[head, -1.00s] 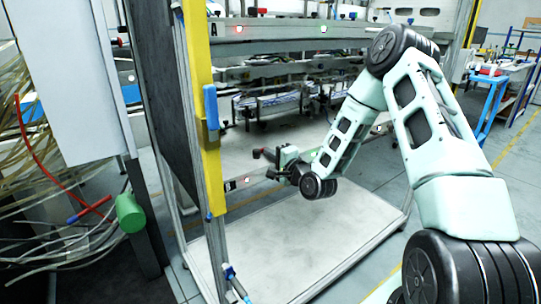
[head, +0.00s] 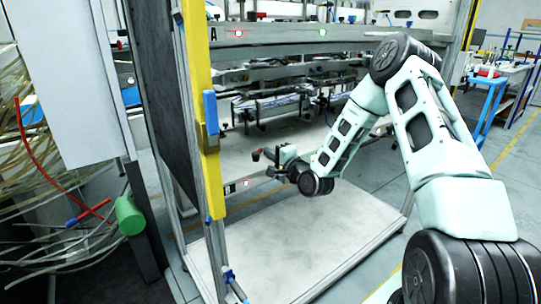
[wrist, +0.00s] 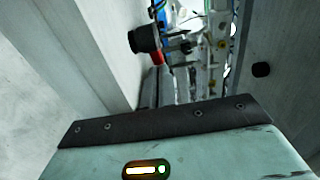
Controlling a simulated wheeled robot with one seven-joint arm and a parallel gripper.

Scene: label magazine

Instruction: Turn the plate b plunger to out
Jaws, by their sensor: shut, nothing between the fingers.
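The plate b plunger shows in the wrist view as a black round knob (wrist: 146,39) with a red collar (wrist: 157,57). It projects from the pale rail to the left of centre. In the head view the small dark knob (head: 256,154) stands just left of my gripper (head: 273,173), above the lower plate (head: 262,187) marked B. My gripper is shut and empty, close to the plunger. In the wrist view its mint body and dark edge fill the bottom and the fingertips cannot be made out. I cannot tell whether it touches the knob.
An upper rail (head: 290,44) marked A crosses above. A yellow post (head: 198,90) with a blue handle (head: 210,112) stands at the left of the frame. Metal shelves with equipment lie behind. The pale base panel (head: 300,245) below is clear.

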